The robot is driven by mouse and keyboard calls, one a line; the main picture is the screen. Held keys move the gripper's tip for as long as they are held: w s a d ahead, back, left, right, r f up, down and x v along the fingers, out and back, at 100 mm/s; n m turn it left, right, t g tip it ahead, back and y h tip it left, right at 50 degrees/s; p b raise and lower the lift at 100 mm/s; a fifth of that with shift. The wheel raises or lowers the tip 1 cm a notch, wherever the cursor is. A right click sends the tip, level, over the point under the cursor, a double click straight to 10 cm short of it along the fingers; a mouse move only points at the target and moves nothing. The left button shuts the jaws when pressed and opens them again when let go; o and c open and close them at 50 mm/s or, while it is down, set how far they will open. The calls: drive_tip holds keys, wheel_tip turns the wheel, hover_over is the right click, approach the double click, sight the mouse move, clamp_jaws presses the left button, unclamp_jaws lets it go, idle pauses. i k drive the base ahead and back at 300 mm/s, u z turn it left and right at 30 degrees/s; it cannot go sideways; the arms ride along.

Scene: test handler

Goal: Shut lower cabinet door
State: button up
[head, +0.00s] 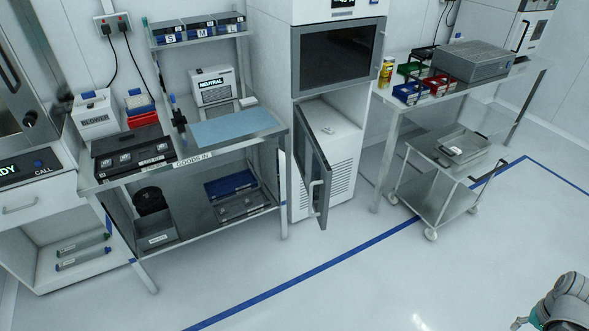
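The lower cabinet door (311,165) is on the white machine in the middle of the head view. It is dark with a grey frame, hinged at the left, and stands open, swung out toward the floor. Its handle (315,196) is a pale vertical bar on the outer side. My arm shows at the bottom right corner, far from the door. Only a small part of my gripper (519,323) seems to show there, cut by the frame edge, so its opening is unclear.
A steel bench (245,139) marked GOODS IN stands close left of the door. At right are another bench (396,101) with bins and a wheeled cart (437,201). The floor in front of the door is clear, crossed by a blue line (320,267).

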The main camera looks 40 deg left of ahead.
sight(315, 173)
drive_tip(key=k, duration=0.7)
drive_tip(key=u, duration=1.45)
drive_tip(key=i, duration=1)
